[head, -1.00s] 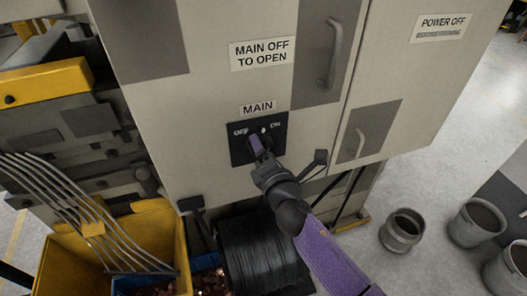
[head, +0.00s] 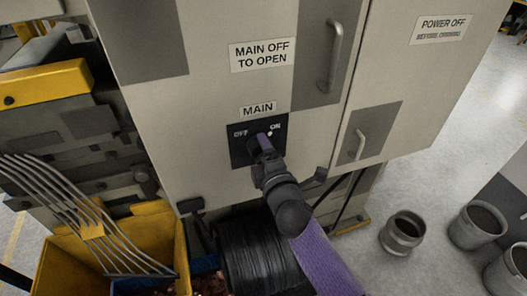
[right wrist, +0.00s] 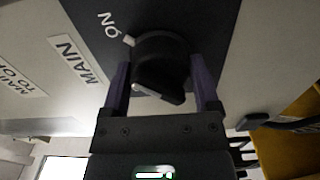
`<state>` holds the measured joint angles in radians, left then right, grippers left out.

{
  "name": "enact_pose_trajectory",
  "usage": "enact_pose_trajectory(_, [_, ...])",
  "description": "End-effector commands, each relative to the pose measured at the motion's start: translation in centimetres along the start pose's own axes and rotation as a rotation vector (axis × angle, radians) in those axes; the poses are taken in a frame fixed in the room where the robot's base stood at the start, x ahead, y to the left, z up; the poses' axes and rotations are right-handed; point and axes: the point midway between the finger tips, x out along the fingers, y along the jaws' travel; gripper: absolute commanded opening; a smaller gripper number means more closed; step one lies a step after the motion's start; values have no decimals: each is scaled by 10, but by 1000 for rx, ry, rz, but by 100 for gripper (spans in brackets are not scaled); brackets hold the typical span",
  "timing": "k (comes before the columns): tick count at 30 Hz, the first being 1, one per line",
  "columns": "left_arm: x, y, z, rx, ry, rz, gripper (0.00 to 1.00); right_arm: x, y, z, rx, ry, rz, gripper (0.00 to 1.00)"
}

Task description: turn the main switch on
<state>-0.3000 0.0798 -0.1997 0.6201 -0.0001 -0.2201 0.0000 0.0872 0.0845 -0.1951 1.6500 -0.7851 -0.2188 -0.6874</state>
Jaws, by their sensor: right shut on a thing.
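The main switch (head: 253,140) is a black plate with a dark knob on the grey cabinet, under a MAIN label (head: 258,110), with OFF and ON in white. My right gripper (head: 262,146) reaches up to it and covers much of the knob. In the right wrist view the dark knob (right wrist: 158,78) sits between the two purple fingers of my right gripper (right wrist: 160,84), which is shut on it. A white mark (right wrist: 128,40) shows beside ON. The knob's exact pointing direction is hard to tell. My left gripper is out of view.
The cabinet has door handles (head: 334,55) and a MAIN OFF TO OPEN sign (head: 262,54). Below stand a black wire spool (head: 262,255) and a yellow bin (head: 65,265). Grey pots (head: 402,233) stand on the floor at right, with clear floor around them.

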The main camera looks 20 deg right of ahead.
Motion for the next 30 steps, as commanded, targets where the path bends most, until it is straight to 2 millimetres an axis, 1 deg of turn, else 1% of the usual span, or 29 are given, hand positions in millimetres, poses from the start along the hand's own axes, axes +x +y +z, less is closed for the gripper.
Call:
enact_pose_trajectory(11, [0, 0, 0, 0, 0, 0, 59, 0, -1, 0, 7, 0, -2, 20])
enact_pose_trajectory(12, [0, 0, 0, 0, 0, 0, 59, 0, -1, 0, 7, 0, -2, 85])
enact_pose_trajectory(14, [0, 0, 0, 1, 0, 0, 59, 0, -1, 0, 6, 0, -2, 98])
enact_pose_trajectory(15, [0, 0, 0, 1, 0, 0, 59, 0, -1, 0, 6, 0, -2, 100])
enact_pose_trajectory(20, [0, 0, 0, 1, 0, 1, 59, 0, 0, 0, 5, 0, -1, 100])
enact_pose_trajectory(23, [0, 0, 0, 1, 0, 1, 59, -4, -1, 0, 4, 0, -2, 100])
enact_pose_trajectory(26, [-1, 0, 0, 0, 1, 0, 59, -20, -1, 0, 4, 0, -3, 100])
enact_pose_trajectory(30, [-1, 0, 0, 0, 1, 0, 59, -52, -2, 0, 6, 1, -4, 100])
